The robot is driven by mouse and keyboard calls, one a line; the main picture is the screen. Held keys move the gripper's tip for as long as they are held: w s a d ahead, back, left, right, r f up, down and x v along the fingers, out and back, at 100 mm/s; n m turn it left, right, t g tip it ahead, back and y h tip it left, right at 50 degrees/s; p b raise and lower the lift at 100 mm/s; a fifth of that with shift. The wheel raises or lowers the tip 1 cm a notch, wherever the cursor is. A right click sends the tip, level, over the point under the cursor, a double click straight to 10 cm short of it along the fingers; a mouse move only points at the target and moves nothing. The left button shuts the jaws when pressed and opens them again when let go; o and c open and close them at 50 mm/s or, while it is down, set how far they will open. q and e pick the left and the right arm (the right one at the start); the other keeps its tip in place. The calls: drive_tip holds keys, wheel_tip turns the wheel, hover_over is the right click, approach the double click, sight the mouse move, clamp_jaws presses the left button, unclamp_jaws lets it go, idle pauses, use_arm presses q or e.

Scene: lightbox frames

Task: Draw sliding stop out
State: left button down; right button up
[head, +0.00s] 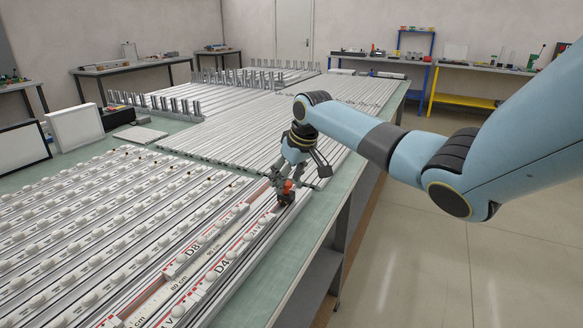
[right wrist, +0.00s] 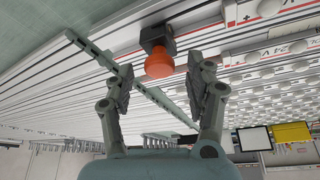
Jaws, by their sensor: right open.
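The sliding stop has a black body (right wrist: 156,38) and a round orange knob (right wrist: 159,66). In the head view the stop (head: 286,194) sits at the far end of the rail nearest the table's right edge. My right gripper (head: 287,174) is over it, pointing down. In the right wrist view its two fingers are spread, one on each side of the orange knob, with gaps visible, so it is open and empty. Whether a fingertip touches the knob I cannot tell. My left gripper is not in view.
White lettered rails (head: 110,225) with round knobs cover the near table. Grey bare rails (head: 245,130) lie just beyond the stop. A narrow green table margin (head: 300,240) is free on the right. Rows of upright metal posts (head: 155,104) stand farther back.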

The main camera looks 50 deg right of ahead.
drive_tip(key=v, duration=1.1)
drive_tip(key=shift+r, duration=0.2)
drive_tip(key=shift+a, duration=0.1)
